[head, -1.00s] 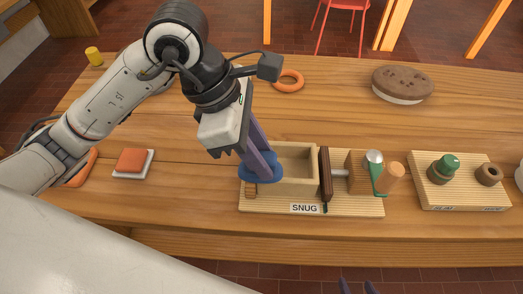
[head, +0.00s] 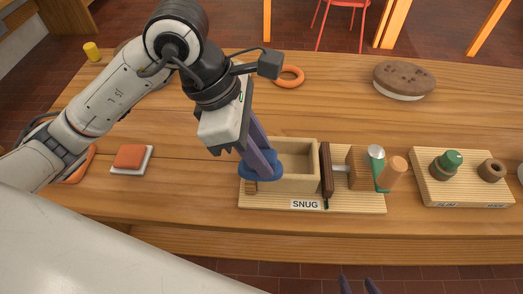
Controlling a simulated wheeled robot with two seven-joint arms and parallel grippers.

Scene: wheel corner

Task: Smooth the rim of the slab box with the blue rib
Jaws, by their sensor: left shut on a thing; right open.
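The slab box (head: 300,184) is a pale open-topped box on a wooden board (head: 350,206) labelled SNUG. The blue rib (head: 259,173) is at the box's left end, by the rim. My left gripper (head: 260,165) points down with its purple fingers shut on the rib. I cannot tell whether the rib touches the rim. The gripper and rib hide the box's left end. My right gripper (head: 356,286) shows only as dark fingertips at the bottom edge, open and away from the box.
A brown clamp bar (head: 326,170) stands against the box's right side, with a wooden block and a green-handled tool (head: 379,168) beyond. Another board (head: 462,193) holds a green knob at right. An orange ring (head: 290,76), a brown round object (head: 404,79) and an orange sponge-like block (head: 130,156) lie around.

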